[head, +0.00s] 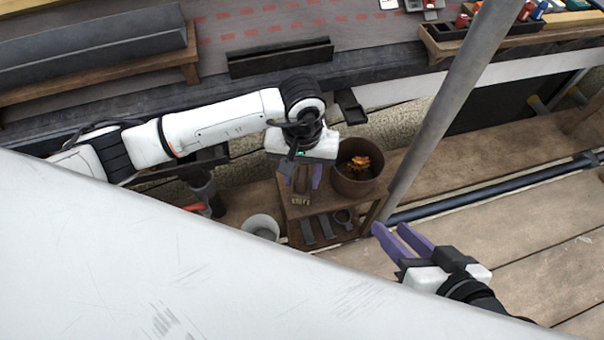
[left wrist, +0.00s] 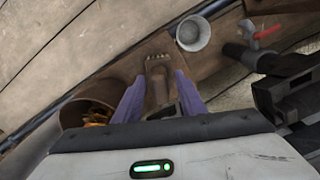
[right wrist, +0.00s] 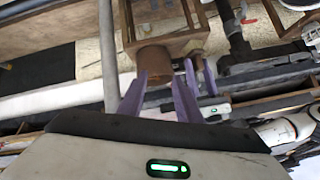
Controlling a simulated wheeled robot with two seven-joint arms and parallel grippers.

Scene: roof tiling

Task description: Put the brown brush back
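The brown brush (head: 300,201) is at the top of a small wooden stand (head: 322,208), its pale bristle end toward the bottom of the head view. In the left wrist view the brush (left wrist: 158,74) lies between the purple fingers of my left gripper (left wrist: 162,84). These fingers look spread, with the brush between them and no clear contact; the near part of the handle is partly hidden. My left gripper (head: 304,178) points down over the stand in the head view. My right gripper (head: 394,236) is open and empty, right of the stand; its spread fingers show in the right wrist view (right wrist: 160,85).
A rusty bucket (head: 358,170) with orange contents stands right of the brush. A cup (head: 343,217) and flat dark tools sit lower in the stand. A light grey bucket (head: 262,227) is to the left. A grey pole (head: 450,100) rises between the stand and the planks at right.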

